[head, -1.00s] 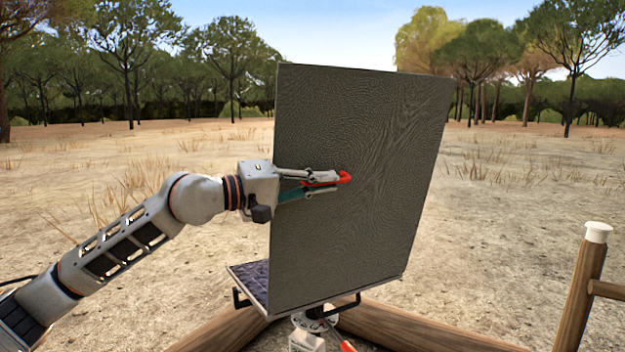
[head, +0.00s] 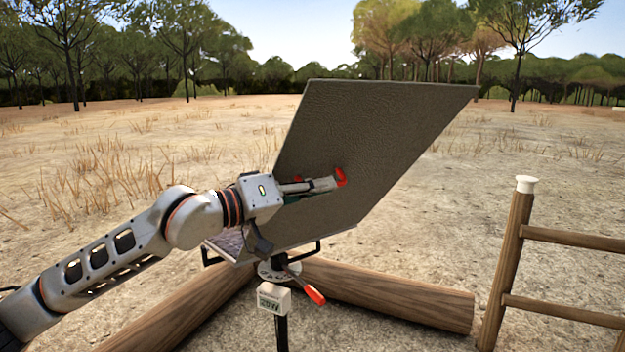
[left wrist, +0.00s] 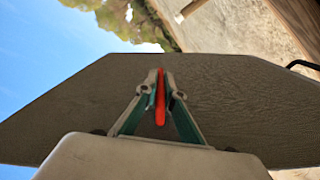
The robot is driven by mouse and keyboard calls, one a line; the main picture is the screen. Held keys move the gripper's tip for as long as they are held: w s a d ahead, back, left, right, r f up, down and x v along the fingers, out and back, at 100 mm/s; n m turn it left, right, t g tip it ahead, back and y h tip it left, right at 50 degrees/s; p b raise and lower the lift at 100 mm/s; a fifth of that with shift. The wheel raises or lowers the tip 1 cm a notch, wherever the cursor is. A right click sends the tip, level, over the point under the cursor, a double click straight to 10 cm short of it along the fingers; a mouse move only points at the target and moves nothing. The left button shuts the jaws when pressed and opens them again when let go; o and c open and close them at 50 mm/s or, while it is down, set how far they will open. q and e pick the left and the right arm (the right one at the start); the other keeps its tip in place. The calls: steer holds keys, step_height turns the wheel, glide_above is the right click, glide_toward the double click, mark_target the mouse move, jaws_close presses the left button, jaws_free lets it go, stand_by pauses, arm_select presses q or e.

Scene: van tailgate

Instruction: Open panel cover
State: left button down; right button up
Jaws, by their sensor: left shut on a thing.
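The panel cover (head: 360,140) is a large dark grey textured sheet, raised and tilted, with its lower edge at a panel (head: 228,243) on a post. Only a narrow strip of that panel shows at the cover's lower left. My left gripper (head: 318,186) is against the cover's face and shut on a red handle (head: 342,178). In the left wrist view, the red handle (left wrist: 160,98) sits between the two fingers (left wrist: 166,97), with the cover (left wrist: 240,105) spread behind it. The fingers partly hide the handle. My right gripper is not in view.
The post carries a small white labelled box (head: 273,298) and a red-tipped lever (head: 313,294). Logs (head: 390,294) lie on the ground around it. A wooden fence (head: 507,265) with a white-capped post stands at the right. Open dry ground lies beyond.

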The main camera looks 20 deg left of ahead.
arm_select(q)
steer(key=shift+s+d+f, duration=0.25)
steer(key=shift+d+f, duration=0.05)
steer(key=c, duration=2.2)
jaws_free()
steer(key=shift+o, duration=0.2)
steer(key=v, duration=1.2)
